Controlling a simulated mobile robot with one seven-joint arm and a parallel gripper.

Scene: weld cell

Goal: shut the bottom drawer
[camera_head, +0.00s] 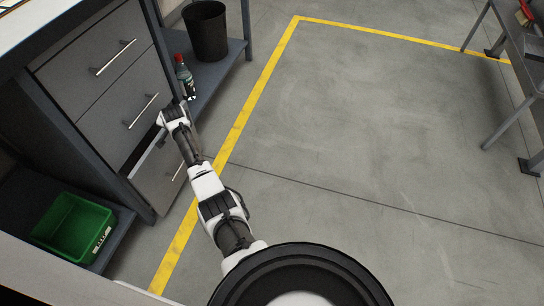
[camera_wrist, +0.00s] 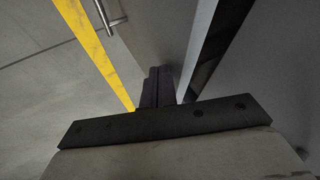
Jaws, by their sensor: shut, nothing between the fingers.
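The bottom drawer (camera_head: 157,186) of the grey cabinet stands partly open. A dark gap shows behind its front panel. Its bar handle (camera_head: 178,170) is on the front. In the wrist view the drawer front (camera_wrist: 165,30) fills the upper middle, with the handle (camera_wrist: 108,18) at upper left and the pale top edge of the panel to the right. My gripper (camera_wrist: 160,72) is shut and empty, its dark fingers over the drawer front near that top edge. I cannot tell whether they touch it. In the head view my wrist hides the fingertips.
The middle drawer (camera_head: 128,105) and top drawer (camera_head: 90,60) are shut. A bottle (camera_head: 186,80) and a black bin (camera_head: 206,32) stand on the low shelf beside the cabinet. A green crate (camera_head: 66,232) sits at lower left. The floor right of the yellow line (camera_head: 246,112) is clear.

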